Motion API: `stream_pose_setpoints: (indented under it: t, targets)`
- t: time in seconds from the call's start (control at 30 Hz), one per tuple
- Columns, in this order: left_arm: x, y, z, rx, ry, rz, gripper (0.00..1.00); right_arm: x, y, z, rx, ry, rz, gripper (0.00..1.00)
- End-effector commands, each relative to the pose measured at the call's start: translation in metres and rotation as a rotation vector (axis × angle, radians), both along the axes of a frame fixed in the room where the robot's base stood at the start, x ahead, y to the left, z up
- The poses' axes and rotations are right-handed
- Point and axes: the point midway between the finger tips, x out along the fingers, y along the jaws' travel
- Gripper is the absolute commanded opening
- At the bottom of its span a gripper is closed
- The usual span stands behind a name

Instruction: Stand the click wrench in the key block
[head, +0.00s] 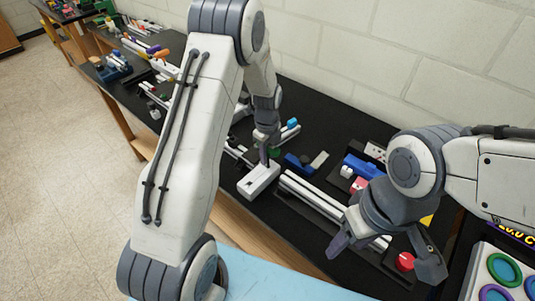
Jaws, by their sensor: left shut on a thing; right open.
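My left gripper (264,153) is at the middle of the black bench, pointing down. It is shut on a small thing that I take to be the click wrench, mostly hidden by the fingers. Directly below the fingertips is a white block (260,181) with a dark opening on its near end, perhaps the key block. I cannot tell whether the held thing touches it. My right gripper (386,252) is open and empty, with its fingers spread over the right part of the bench, near a red round knob (405,261).
Pale extrusion bars (312,197) lie right of the white block. A blue part (298,163) lies behind them, and another blue part (362,168) is farther right. A tray with coloured rings (503,269) is at the lower right. A brick wall (350,50) bounds the back.

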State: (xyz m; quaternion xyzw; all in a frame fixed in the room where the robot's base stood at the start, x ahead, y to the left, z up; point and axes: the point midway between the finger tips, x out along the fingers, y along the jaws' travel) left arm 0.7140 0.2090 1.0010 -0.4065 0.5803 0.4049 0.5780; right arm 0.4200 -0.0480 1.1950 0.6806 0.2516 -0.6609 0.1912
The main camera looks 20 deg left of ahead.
Motion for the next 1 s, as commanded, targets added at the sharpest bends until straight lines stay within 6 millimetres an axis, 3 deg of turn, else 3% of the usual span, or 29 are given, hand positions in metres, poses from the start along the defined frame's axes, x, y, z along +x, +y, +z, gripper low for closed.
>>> stream_pose_setpoints:
  t: [0.7,1.0]
  targets:
    - [0.000,0.000,-0.022,0.000,0.000,0.000,0.00,0.000,0.000,-0.016,0.000,0.000,0.000,0.57]
    - [0.000,0.000,-0.023,0.000,0.000,0.000,0.00,0.000,0.000,-0.016,0.000,0.000,0.000,0.57]
